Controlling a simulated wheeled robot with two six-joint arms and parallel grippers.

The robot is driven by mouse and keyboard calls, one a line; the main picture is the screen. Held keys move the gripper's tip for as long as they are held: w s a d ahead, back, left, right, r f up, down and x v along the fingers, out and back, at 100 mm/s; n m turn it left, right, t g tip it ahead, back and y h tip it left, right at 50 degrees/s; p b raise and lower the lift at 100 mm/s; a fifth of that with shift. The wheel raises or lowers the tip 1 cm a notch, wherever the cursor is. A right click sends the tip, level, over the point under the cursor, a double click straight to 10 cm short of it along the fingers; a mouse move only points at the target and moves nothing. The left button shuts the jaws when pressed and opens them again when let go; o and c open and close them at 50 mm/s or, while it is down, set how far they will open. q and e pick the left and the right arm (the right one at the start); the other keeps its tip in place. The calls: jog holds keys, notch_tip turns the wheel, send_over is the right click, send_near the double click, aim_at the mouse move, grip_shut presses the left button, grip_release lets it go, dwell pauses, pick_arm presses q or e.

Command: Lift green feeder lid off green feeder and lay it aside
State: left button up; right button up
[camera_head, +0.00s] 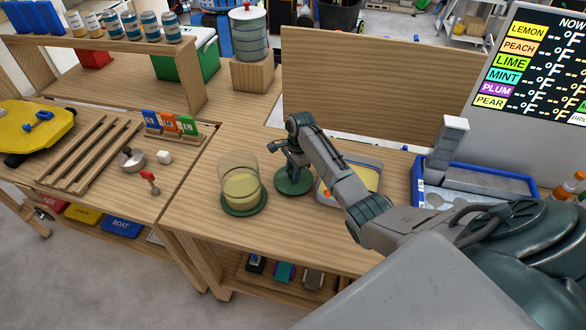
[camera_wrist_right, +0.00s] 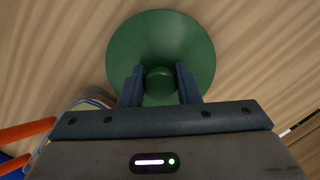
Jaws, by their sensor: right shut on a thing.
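The green feeder (camera_head: 240,186) stands on the wooden table as a clear cylinder on a green base, with pale yellow content inside. Its top looks uncovered. The green feeder lid (camera_head: 296,187), a round disc with a knob, is to the right of the feeder, apart from it. It is at or just above the table top; I cannot tell whether it touches. My right gripper (camera_head: 291,168) points down over the lid, shut on its knob. In the right wrist view the lid (camera_wrist_right: 160,35) shows with its knob between the fingers (camera_wrist_right: 160,85). My left gripper is not in view.
A tray with yellow content (camera_head: 366,177) sits right of the lid, partly behind my right arm. A blue-edged bin (camera_head: 418,185) is further right. A wooden panel (camera_head: 380,85) stands behind. The table in front of the feeder and lid is clear.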

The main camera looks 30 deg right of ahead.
jog(key=shift+f, duration=0.6)
dwell(0.4)
jog(key=o, duration=1.2)
jog(key=shift+c, duration=0.2)
jog(key=r+b, duration=0.1)
jog(key=r, duration=0.2)
jog(key=d+r+b, duration=0.1)
jog(key=r, duration=0.2)
jog(key=r+b, duration=0.1)
jog(key=r, duration=0.2)
jog(key=shift+d+r, duration=0.1)
jog(key=shift+d, duration=0.1)
jog(key=shift+r, duration=0.7)
